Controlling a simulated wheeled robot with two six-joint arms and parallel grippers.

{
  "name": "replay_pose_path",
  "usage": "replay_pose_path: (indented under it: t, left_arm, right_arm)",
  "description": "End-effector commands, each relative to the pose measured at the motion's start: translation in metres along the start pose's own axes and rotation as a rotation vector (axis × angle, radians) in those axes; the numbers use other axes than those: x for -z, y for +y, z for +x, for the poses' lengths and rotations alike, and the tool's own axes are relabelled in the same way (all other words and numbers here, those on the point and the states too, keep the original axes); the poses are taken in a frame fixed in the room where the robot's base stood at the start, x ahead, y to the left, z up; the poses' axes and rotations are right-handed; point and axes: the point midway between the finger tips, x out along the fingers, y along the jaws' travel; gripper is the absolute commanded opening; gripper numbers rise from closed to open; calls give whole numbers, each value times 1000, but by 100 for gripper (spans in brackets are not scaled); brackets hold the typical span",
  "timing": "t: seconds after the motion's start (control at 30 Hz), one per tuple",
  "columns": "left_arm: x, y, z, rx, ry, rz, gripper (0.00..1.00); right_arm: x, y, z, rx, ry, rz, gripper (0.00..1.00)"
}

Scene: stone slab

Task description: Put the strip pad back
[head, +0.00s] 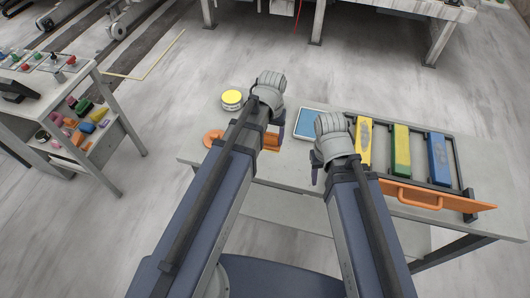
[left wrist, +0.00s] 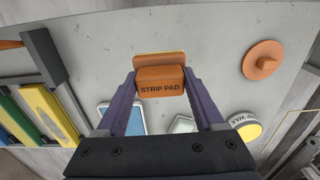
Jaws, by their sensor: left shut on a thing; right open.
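The strip pad (left wrist: 160,84) is an orange block with its name in dark letters, seen between my left fingers in the left wrist view. A lighter orange piece shows along its far edge. In the head view the orange pad (head: 271,142) is partly hidden behind my left arm. My left gripper (head: 275,122) is shut on it, over the left part of the table; whether the pad touches the table I cannot tell. My right gripper (head: 317,165) is open near the rack's left side, its fingers partly hidden by its wrist.
A black rack (head: 459,163) holds yellow (head: 364,148), green (head: 401,152) and blue (head: 438,160) blocks. A blue-topped tray (head: 309,123), yellow-lidded tin (head: 232,98) and orange disc (head: 211,138) are on the table. A shelved cart (head: 75,140) stands left.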

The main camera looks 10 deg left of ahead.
Motion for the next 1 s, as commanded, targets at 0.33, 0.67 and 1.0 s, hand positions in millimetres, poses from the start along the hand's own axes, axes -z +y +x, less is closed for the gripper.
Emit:
replay_pose_path:
  t: [0.33, 0.67, 1.0]
  left_arm:
    - [30, -42, -12, 0, -1, 23, 25]
    - [29, -41, 24, 0, -1, 23, 25]
    - [29, -41, 52, 0, -1, 23, 25]
  right_arm:
    - [-1, 1, -12, 0, 0, 0, 50]
    - [1, -2, 23, 0, 0, 1, 50]
    - [3, -5, 51, 0, 0, 2, 50]
